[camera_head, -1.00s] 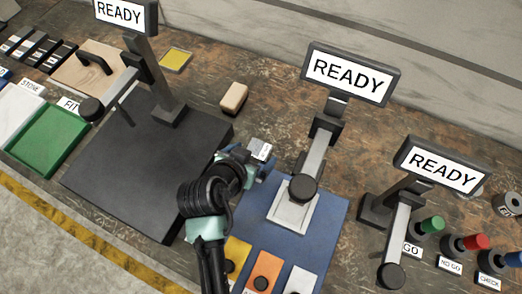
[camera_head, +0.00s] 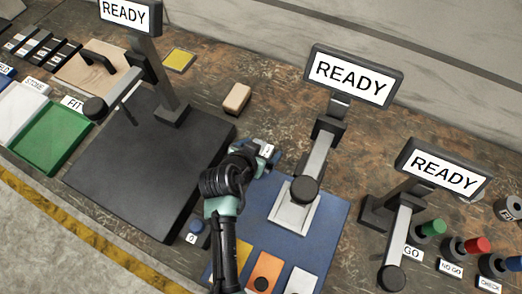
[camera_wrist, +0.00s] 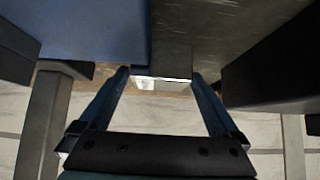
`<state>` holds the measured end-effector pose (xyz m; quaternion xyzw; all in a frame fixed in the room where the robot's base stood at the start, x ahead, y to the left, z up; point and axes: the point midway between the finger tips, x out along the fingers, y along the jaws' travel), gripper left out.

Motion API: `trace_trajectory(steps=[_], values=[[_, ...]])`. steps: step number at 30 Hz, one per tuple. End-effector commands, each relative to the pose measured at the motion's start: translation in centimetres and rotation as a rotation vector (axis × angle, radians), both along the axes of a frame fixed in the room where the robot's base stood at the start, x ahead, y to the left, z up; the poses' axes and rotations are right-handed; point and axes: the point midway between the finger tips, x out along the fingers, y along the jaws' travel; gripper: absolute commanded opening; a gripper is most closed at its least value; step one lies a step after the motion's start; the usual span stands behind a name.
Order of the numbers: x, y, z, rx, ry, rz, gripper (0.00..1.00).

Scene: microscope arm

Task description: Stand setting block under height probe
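My gripper (camera_head: 266,152) is over the table between the black plate (camera_head: 135,185) and the blue mat (camera_head: 325,212). Its blue fingers are closed on a small pale block with a white label (camera_head: 267,150), apparently the setting block. In the wrist view the block (camera_wrist: 147,84) spans the gap between the fingertips (camera_wrist: 160,80). The left stand (camera_head: 150,75) rises from the black plate, and its arm carries a thin downward probe (camera_head: 128,113) above that plate. I cannot read the block's label.
Two more stands with READY displays (camera_head: 352,75) (camera_head: 442,167) are at the middle and right. A wooden block (camera_head: 237,97) lies behind the plate. The plate's top is clear.

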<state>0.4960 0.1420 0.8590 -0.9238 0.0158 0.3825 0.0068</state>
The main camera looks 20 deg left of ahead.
Motion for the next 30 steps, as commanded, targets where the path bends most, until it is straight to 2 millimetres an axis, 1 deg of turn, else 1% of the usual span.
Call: trace_trajectory(steps=[1, 2, 6, 14, 15, 16, 26, 30], values=[[0.0, 0.0, 0.0, 0.0, 0.0, 0.0, 0.87], [0.0, 0.0, 0.0, 0.0, 0.0, 0.0, 0.82], [0.0, 0.0, 0.0, 0.0, 0.0, 0.0, 0.57], [0.0, 0.0, 0.0, 0.0, 0.0, 0.0, 0.1], [0.0, 0.0, 0.0, 0.0, 0.0, 0.0, 0.03], [0.0, 0.0, 0.0, 0.0, 0.0, 0.0, 0.0], [0.2, 0.1, 0.4, 0.002, -0.008, 0.001, 0.0], [0.2, 0.1, 1.3, 0.004, -0.011, 0.0, 0.0]])
